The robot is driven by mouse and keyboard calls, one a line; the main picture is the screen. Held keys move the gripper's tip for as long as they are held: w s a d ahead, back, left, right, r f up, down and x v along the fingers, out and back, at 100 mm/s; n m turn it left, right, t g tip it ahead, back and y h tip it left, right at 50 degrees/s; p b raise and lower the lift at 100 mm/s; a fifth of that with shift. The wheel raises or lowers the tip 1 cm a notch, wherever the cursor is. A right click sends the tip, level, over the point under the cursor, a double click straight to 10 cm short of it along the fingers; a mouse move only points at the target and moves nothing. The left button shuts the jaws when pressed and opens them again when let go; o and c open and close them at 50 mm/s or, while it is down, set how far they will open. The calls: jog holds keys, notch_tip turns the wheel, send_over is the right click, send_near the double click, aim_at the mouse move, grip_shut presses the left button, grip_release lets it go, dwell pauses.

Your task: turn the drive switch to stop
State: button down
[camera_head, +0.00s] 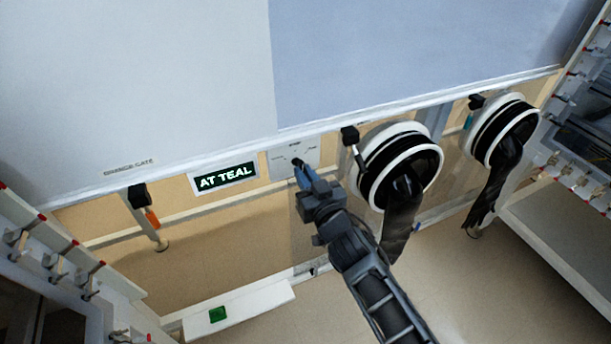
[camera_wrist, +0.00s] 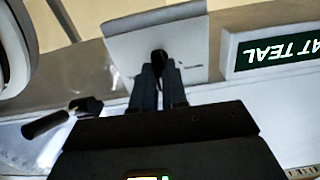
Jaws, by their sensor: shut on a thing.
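The drive switch is a black knob (camera_wrist: 159,58) on a pale plate, which shows in the head view (camera_head: 306,152) beside the AT TEAL sign. My gripper (camera_head: 301,168) reaches up to the plate from below. In the wrist view my gripper (camera_wrist: 160,72) is shut on the knob, with a finger on either side. The fingers hide part of the knob. The plate's markings are too small to read, so I cannot tell which position the knob points to.
The lit AT TEAL sign (camera_head: 224,178) is left of the plate. A black-handled lever (camera_head: 350,137) and a glove port (camera_head: 402,165) with a hanging black glove are close on the right. Another lever (camera_head: 139,196) with an orange tag is further left. Open floor lies below.

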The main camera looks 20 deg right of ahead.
dwell(0.3)
jog(key=c, duration=1.2)
grip_release()
jog(key=shift+o, duration=0.2)
jog(key=shift+s, duration=0.1)
jog(key=s, duration=0.7)
jog(key=shift+s+p, duration=0.3)
jog(key=shift+s, duration=0.05)
jog(key=s+f+g, duration=0.1)
jog(key=s, duration=2)
jog(key=s+r+g, duration=0.1)
jog(key=s+r, duration=0.4)
jog(key=s, duration=0.4)
jog(key=s+r+g, duration=0.1)
jog(key=s+r, duration=0.5)
jog(key=s, duration=0.4)
jog(key=shift+s+r, duration=0.15)
